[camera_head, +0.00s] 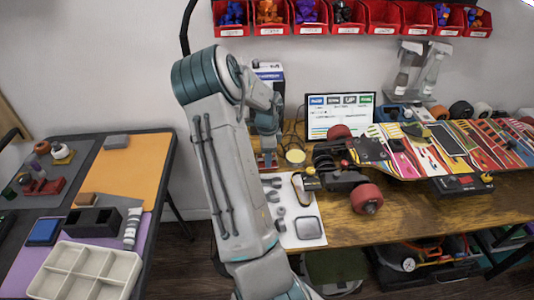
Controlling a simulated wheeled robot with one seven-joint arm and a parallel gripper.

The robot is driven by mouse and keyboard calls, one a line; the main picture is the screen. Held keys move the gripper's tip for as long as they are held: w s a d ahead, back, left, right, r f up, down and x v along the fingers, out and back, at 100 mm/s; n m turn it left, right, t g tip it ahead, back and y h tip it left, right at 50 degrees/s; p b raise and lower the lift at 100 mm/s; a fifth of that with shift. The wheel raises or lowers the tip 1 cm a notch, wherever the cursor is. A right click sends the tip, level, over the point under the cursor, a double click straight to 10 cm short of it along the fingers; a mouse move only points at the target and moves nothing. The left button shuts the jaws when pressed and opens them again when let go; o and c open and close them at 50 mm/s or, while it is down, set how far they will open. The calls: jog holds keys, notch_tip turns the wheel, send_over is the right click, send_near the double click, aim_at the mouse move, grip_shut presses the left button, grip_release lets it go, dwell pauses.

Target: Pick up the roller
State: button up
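My arm rises across the middle of the view and bends over the wooden workbench (430,215). My gripper (268,158) hangs low over the bench's left part, beside the white mat; its fingers are small and partly hidden, so their opening does not show. No roller can be named with certainty. A small tool with a dark looped frame and a yellow part (307,184) lies on the white mat (308,239), to the right of my gripper, and may be the roller. My gripper appears apart from it.
A skateboard deck (405,157) with red wheels (366,198) fills the bench's middle and right. A screen (340,113) stands behind. Several grey tools and a square grey piece (308,227) share the mat. A side table (152,160) with a compartment tray (85,272) stands left.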

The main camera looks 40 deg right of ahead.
dwell(0.3)
notch_tip(320, 180, up, 4)
jog(key=s+d+r, duration=0.2)
jog(key=s, duration=0.1)
jog(key=s+d+r, duration=0.2)
jog(key=s+d, duration=0.1)
jog(key=s+d+r+b, duration=0.1)
jog(key=s+d+r, duration=0.1)
jog(key=r, duration=0.1)
jog(key=shift+s+d, duration=0.4)
